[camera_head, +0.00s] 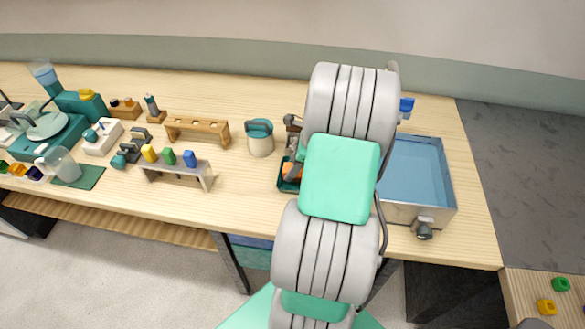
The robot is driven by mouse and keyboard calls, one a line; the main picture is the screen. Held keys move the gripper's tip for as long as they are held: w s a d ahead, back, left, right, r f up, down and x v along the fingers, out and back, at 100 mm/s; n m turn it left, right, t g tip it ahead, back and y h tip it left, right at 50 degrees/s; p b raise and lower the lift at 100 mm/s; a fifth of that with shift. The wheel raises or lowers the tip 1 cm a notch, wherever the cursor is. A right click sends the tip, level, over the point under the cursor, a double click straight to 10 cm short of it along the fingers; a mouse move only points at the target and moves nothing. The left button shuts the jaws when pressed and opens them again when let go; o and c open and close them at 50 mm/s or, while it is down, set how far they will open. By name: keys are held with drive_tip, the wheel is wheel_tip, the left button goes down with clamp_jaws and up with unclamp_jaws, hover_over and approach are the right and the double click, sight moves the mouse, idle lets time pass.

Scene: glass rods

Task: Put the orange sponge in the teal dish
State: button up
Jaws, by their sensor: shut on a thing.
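The orange sponge (288,170) shows as a small orange patch beside my arm, at or just over the teal dish (283,187). My gripper (294,170) is shut on the sponge, pointing down at the dish. My arm hides most of the dish, the right part of the sponge and much of the gripper. I cannot tell whether the sponge touches the dish floor.
A grey sink basin (415,170) with a tap stands right of my arm. A white pot with a teal lid (260,138) stands close left of the dish. Wooden racks (197,130) and bottles crowd the left. The front strip of table is clear.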

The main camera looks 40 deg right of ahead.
drive_tip(key=shift+f, duration=0.5)
drive_tip(key=o, duration=1.3)
drive_tip(key=shift+f, duration=0.1)
